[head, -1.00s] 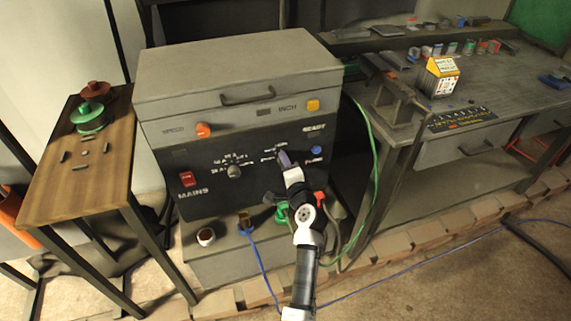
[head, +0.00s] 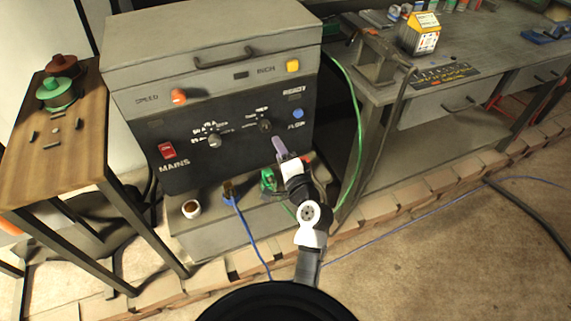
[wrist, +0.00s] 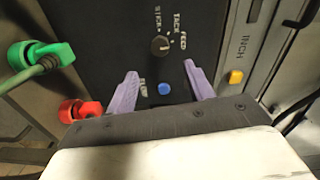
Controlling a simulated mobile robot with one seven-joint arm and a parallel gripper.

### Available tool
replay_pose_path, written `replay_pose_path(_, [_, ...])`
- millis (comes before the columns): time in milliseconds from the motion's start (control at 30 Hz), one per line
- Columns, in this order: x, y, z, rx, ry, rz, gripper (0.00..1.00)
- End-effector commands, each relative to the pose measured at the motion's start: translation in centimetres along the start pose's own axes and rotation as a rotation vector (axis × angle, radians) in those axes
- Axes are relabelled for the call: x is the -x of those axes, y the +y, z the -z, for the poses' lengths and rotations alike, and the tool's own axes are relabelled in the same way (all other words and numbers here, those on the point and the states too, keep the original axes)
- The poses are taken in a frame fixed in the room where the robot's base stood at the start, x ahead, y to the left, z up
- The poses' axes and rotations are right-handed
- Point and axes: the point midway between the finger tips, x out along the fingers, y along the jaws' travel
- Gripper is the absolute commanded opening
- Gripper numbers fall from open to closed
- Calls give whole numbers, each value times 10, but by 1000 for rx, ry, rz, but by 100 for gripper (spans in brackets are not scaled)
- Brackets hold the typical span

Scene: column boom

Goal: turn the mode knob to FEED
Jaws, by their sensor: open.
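The mode knob (head: 265,126) is a small dark round knob on the black front panel of the grey machine, at the right of the panel's lower row. In the wrist view the knob (wrist: 160,45) has the words STICK, TACK and FEED around it; I cannot tell which one its pointer faces. My gripper (head: 279,145) is to the lower right of the knob in the head view. In the wrist view its two purple fingers (wrist: 160,77) are spread apart and empty, with the knob beyond the gap between their tips, apart from both.
A blue button (wrist: 165,88) shows between my fingers. Another knob (head: 215,141) is left of the mode knob. Red (wrist: 80,110) and green (wrist: 40,55) connectors with a cable are at the left in the wrist view. A workbench (head: 480,60) stands at the right.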

Motion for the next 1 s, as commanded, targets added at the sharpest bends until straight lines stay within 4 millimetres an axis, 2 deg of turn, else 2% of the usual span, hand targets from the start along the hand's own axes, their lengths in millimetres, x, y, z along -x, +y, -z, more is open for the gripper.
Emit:
replay_pose_path(100, [20, 2, 0, 0, 2, -1, 52])
replay_pose_path(333, [36, 0, 0, 0, 0, -1, 52])
replay_pose_path(867, [36, -1, 0, 3, -1, 1, 52])
replay_pose_path(933, [29, -11, -6, 31, -7, 19, 52])
replay_pose_path(1000, [16, -33, -17, 89, -13, 57, 52])
